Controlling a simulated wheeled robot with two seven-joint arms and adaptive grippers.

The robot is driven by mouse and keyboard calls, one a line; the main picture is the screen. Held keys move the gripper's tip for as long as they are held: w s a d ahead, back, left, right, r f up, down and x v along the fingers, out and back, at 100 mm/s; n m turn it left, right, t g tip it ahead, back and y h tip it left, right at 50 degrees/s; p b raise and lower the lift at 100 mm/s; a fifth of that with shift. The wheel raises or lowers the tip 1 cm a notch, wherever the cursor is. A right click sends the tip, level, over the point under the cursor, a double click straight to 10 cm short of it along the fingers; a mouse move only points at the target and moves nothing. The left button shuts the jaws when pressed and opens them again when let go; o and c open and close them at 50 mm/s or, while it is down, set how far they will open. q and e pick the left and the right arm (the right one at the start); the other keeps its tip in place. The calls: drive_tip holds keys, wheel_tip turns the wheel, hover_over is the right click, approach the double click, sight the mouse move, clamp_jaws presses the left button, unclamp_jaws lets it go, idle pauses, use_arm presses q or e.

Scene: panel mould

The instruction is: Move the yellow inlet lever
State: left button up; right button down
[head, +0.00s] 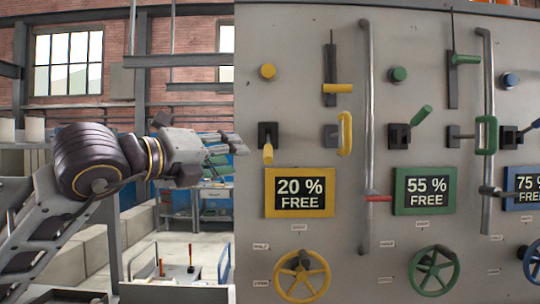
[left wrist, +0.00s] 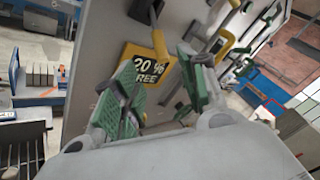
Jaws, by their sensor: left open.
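The yellow lever (head: 267,153) sits on a dark square base at the panel's left side, just above the yellow "20 % FREE" sign (head: 298,192). Its handle points down. In the left wrist view the yellow lever (left wrist: 159,42) shows beyond the fingers, above the sign (left wrist: 148,72). My left gripper (head: 230,146) is left of the panel's edge in the head view, apart from the lever. In the left wrist view its green-padded fingers (left wrist: 160,88) are spread with nothing between them. Small labels on the panel are too small to read. My right gripper is not visible.
A yellow slide handle (head: 338,88), a yellow loop handle (head: 346,133) and a yellow handwheel (head: 302,276) are near the lever. A vertical pipe (head: 366,120) stands out from the panel. Green controls (head: 421,116) lie to the right. Workbenches stand behind at left.

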sight(266, 151)
use_arm(q)
drive_tip(key=p+x, duration=0.2)
drive_tip(key=x, duration=0.5)
drive_tip(key=shift+w+d+r, duration=0.1)
drive_tip(key=shift+w+d, duration=0.1)
drive_tip(key=p+x, duration=0.2)
drive_tip(key=x, duration=0.3)
drive_tip(key=shift+w+d, duration=0.3)
drive_tip(key=shift+w, duration=0.15)
drive_tip(key=shift+w+d, duration=0.1)
drive_tip(key=c, duration=0.3)
clamp_jaws()
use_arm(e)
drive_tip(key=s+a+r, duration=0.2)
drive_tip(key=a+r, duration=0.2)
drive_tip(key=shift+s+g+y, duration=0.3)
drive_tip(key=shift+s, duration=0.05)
